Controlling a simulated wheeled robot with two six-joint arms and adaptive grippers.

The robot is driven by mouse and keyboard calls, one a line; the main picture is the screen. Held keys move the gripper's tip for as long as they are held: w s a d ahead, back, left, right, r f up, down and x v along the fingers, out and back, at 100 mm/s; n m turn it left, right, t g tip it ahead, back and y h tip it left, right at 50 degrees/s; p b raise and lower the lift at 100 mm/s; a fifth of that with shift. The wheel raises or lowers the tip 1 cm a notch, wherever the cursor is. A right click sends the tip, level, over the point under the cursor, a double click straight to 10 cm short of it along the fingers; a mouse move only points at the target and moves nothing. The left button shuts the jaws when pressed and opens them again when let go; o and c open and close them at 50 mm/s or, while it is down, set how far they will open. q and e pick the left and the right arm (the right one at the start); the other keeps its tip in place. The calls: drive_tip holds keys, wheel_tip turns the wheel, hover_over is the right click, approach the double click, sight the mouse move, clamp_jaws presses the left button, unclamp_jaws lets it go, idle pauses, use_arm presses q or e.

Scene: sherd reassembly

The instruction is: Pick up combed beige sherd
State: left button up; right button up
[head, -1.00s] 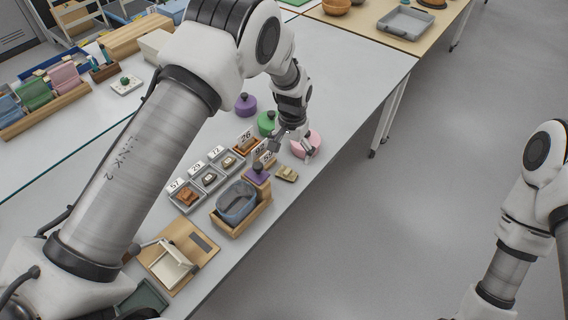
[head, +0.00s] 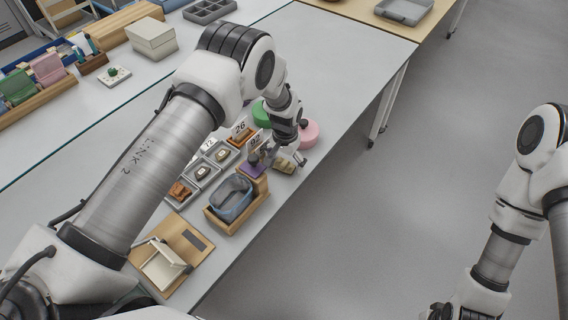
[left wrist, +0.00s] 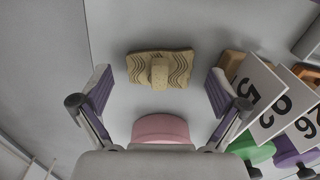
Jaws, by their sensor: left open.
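The combed beige sherd (left wrist: 176,70) lies flat on the table in the left wrist view, with dark wavy lines and a raised pale block in its middle. In the head view the sherd (head: 284,167) is partly covered by my left gripper (head: 282,157), which is just over it. In the left wrist view my left gripper (left wrist: 160,90) is open, one finger on each side of the sherd, with clear gaps. Nothing is between the fingers' pads. My right arm shows at the right of the head view, but its gripper is not clearly visible.
A pink round lidded piece (head: 309,134) and a green one (head: 261,112) stand behind the sherd. Number cards (left wrist: 259,95) and small trays (head: 203,173) are beside it. A wooden box with a blue-grey vessel (head: 232,197) is nearer. The table edge is close on the right.

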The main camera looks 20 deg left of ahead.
use_arm(q)
drive_tip(key=shift+s, duration=0.1)
drive_tip(key=c, duration=1.2)
drive_tip(key=shift+r, duration=0.1)
